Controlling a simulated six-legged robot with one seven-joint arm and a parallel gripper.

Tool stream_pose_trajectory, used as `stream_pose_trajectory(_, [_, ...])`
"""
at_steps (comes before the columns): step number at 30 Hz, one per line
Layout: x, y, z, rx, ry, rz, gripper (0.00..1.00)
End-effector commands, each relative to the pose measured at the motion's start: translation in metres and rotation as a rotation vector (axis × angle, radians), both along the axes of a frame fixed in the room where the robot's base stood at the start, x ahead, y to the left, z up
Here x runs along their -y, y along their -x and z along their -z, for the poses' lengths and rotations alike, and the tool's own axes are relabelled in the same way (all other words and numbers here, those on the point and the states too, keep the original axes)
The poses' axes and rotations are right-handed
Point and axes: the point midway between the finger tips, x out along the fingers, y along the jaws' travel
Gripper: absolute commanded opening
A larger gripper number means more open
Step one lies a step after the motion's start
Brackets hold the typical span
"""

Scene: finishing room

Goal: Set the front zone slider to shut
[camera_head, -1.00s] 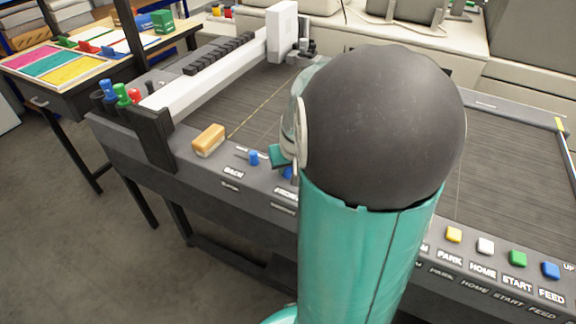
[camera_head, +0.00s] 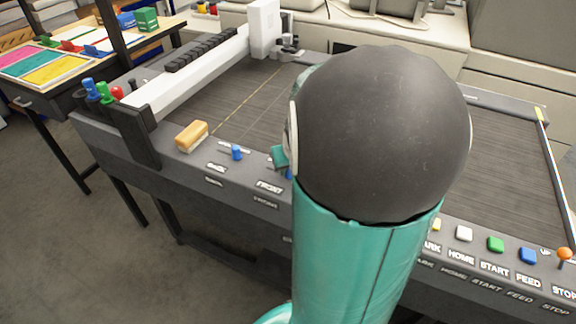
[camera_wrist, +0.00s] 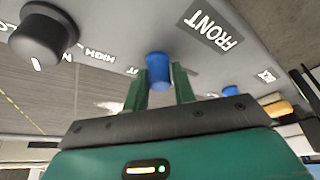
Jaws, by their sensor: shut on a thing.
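In the wrist view, the blue knob of the front zone slider (camera_wrist: 158,68) stands between the two green fingers of my gripper (camera_wrist: 160,85), which is shut on it. The FRONT label (camera_wrist: 210,30) is beside it. In the head view my gripper (camera_head: 280,160) is mostly behind my arm, and only a sliver of the front knob (camera_head: 289,174) shows, right of and above the FRONT label (camera_head: 268,188). Its slot and end marks are largely hidden; a partial word ending in "T" shows left of the knob in the wrist view.
The back slider's blue knob (camera_head: 236,152) is left of the front one, with a wooden block (camera_head: 191,136) beyond it. A black dial (camera_wrist: 43,35) shows in the wrist view. Coloured buttons, including green (camera_head: 495,244), line the panel at right. A white gantry beam (camera_head: 190,80) crosses the bed.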

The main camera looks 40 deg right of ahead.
Motion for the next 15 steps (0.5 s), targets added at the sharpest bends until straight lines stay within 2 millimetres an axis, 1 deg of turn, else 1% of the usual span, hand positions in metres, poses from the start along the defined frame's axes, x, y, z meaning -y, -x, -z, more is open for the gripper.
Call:
stream_pose_trajectory(1, [0.0029,0.0032,0.0004,-0.004,0.002,0.006,0.00])
stream_pose_trajectory(7, [0.0031,0.0030,0.0007,-0.006,0.001,0.008,0.00])
stream_pose_trajectory(8, [0.0032,0.0031,0.0007,-0.006,0.000,0.009,0.30])
stream_pose_trajectory(9, [0.0033,0.0030,0.0007,-0.006,0.000,0.009,0.38])
stream_pose_trajectory(10, [0.0032,0.0028,0.0007,-0.006,0.000,0.009,0.44])
stream_pose_trajectory(11, [0.0029,0.0025,0.0006,-0.005,0.000,0.008,0.48])
stream_pose_trajectory(15, [0.0018,0.0015,0.0008,-0.005,-0.001,0.006,0.48])
